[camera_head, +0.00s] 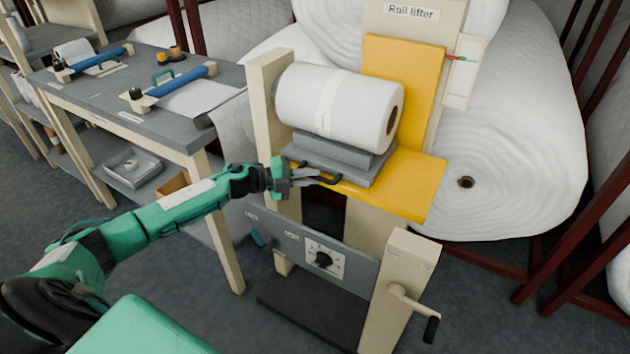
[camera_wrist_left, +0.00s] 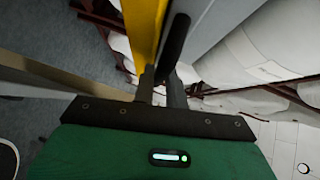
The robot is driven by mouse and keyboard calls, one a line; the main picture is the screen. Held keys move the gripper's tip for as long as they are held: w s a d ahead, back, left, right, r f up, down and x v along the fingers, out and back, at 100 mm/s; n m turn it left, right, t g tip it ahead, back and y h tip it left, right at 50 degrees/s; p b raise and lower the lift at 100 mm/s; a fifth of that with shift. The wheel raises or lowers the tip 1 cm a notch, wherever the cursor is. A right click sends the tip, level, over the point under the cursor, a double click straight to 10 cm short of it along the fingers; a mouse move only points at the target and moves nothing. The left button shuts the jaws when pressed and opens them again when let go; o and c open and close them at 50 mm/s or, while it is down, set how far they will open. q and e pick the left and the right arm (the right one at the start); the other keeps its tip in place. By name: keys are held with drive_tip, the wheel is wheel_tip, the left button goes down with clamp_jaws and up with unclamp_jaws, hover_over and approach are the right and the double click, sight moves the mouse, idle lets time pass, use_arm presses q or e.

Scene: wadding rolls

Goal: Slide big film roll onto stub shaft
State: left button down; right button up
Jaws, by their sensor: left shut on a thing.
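The big film roll (camera_head: 330,105) is white, with a paper band and a brown core. It lies on its side on a grey cradle (camera_head: 340,160) on the yellow platform (camera_head: 420,185) of the roll lifter. My left gripper (camera_head: 312,176) is at the cradle's front edge, shut on the black handle (camera_head: 328,180). In the left wrist view the handle (camera_wrist_left: 175,45) runs up from between the fingers (camera_wrist_left: 162,88), with the roll (camera_wrist_left: 275,45) to the right. I cannot make out the stub shaft. My right gripper is not in view.
Huge white rolls (camera_head: 510,130) in dark red racks fill the back and right. Grey floor is open at lower right.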

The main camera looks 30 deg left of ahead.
use_arm(q)
drive_tip(key=shift+a, duration=0.3)
drive_tip(key=c, duration=1.6)
unclamp_jaws()
drive_tip(key=shift+c, duration=0.2)
drive_tip(key=shift+o, duration=1)
drive_tip(key=shift+a, duration=0.15)
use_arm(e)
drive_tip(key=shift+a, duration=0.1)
